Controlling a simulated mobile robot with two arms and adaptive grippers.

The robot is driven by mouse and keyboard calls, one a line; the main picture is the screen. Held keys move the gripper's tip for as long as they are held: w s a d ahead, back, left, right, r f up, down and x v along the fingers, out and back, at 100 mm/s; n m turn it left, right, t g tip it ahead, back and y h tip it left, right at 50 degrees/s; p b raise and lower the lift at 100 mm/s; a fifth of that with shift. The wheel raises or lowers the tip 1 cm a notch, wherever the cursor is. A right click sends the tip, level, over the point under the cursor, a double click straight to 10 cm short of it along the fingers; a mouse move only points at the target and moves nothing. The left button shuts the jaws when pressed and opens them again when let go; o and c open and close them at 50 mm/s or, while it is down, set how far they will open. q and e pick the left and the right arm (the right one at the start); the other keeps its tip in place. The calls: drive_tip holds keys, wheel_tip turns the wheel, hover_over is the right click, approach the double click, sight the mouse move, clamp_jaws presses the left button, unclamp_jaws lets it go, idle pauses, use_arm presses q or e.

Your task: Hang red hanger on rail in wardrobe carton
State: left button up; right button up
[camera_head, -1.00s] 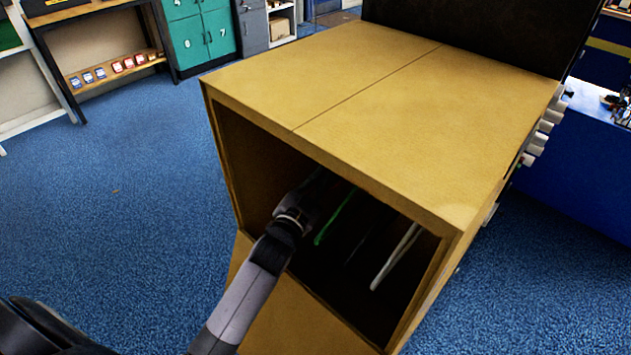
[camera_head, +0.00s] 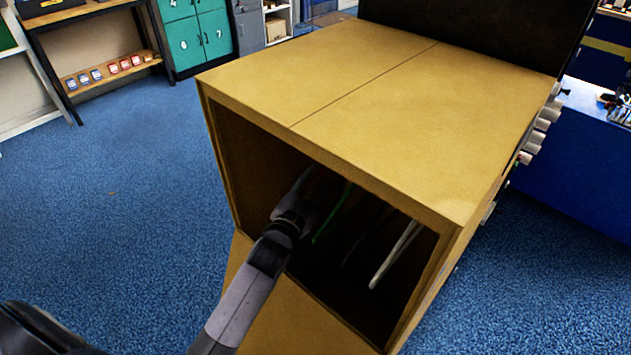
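The wardrobe carton (camera_head: 390,80) is a large tan box with its front open. Its inside is dark, and the rail is hidden under the top. A green hanger (camera_head: 333,212) and a white hanger (camera_head: 396,252) hang inside, with a dark hanger dimly visible between them. My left gripper (camera_head: 315,190) reaches into the opening, left of the green hanger. Its fingers are lost in shadow, so I cannot see whether they are open or shut. I cannot make out the red hanger; it may be hidden at the gripper. My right gripper is out of view.
The carton's front flap (camera_head: 290,322) hangs below the opening under my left arm. A blue workbench (camera_head: 575,150) stands to the right. A shelf (camera_head: 110,72) with small boxes and teal lockers (camera_head: 200,38) stand at the back left. The blue floor on the left is clear.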

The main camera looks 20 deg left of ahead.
use_arm(q)
drive_tip(key=shift+s, duration=0.1)
drive_tip(key=s, duration=1.2)
drive_tip(key=s+d+f+n+g, duration=0.1)
drive_tip(key=s+f+n+g, duration=0.1)
drive_tip(key=s+f+g, duration=0.7)
drive_tip(key=s+d+f+n+g, duration=0.2)
drive_tip(key=s+f+g, duration=0.35)
drive_tip(key=s, duration=0.65)
wheel_tip(320, 180, down, 24)
drive_tip(key=s+g, duration=0.2)
drive_tip(key=s+a+f, duration=0.1)
drive_tip(key=s+f, duration=0.7)
drive_tip(key=s+a+f, duration=0.2)
drive_tip(key=s+f, duration=0.6)
drive_tip(key=shift+s+a+f+g, duration=0.2)
drive_tip(key=shift+a+f+g, duration=0.05)
drive_tip(key=shift+f+g, duration=0.15)
